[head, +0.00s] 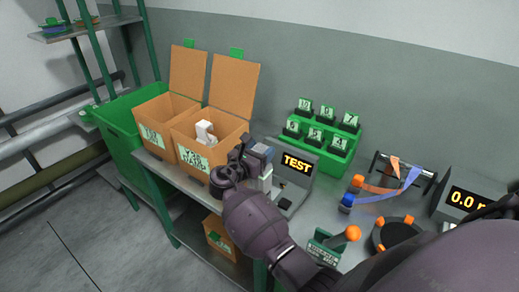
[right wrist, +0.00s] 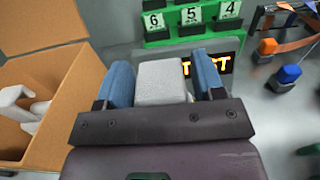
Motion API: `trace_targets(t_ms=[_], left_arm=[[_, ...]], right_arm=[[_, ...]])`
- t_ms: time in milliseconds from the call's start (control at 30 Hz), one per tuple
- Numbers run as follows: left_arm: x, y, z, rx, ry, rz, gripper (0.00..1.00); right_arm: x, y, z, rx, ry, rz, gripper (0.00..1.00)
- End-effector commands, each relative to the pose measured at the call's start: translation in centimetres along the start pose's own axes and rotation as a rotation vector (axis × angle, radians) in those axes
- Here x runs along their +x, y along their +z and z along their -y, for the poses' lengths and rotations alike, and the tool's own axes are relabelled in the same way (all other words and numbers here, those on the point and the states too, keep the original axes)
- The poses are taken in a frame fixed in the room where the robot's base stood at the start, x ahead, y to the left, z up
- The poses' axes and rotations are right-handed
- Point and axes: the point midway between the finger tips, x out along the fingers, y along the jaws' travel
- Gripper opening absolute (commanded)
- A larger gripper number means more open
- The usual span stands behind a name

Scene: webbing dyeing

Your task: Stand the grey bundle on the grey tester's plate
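The grey bundle (right wrist: 162,82) is a pale grey block between the two blue fingers of my right gripper (right wrist: 164,75). The fingers appear closed on its sides. In the head view my right gripper (head: 261,155) is beside the grey tester (head: 310,158), at the left of its lit TEST display (head: 296,164). The bundle (head: 266,180) shows there upright, in front of the tester. The gripper and my arm hide much of the tester's plate, so I cannot tell whether the bundle touches it. My left gripper is not in view.
Two open cardboard boxes (head: 184,143) stand at the left, one holding white pieces (head: 205,132). A green rack (head: 322,137) with numbered black blocks is behind. A lever with an orange knob (head: 352,233) and a display unit (head: 468,201) are at the right.

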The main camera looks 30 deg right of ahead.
Motion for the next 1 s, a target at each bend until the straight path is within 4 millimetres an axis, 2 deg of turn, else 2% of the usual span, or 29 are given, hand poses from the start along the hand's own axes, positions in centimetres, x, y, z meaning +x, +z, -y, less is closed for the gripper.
trace_targets(t_ms=[367, 467, 1000], left_arm=[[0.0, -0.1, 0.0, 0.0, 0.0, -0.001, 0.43], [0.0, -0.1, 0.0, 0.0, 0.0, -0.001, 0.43], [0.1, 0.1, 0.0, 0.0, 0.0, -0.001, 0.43]], right_arm=[[0.0, 0.3, 0.0, 0.001, 0.0, 0.0, 0.71], [-0.7, 0.2, 0.0, 0.001, 0.001, -0.001, 0.71], [-10.1, 0.2, 0.0, 0.001, 0.001, -0.002, 0.71]])
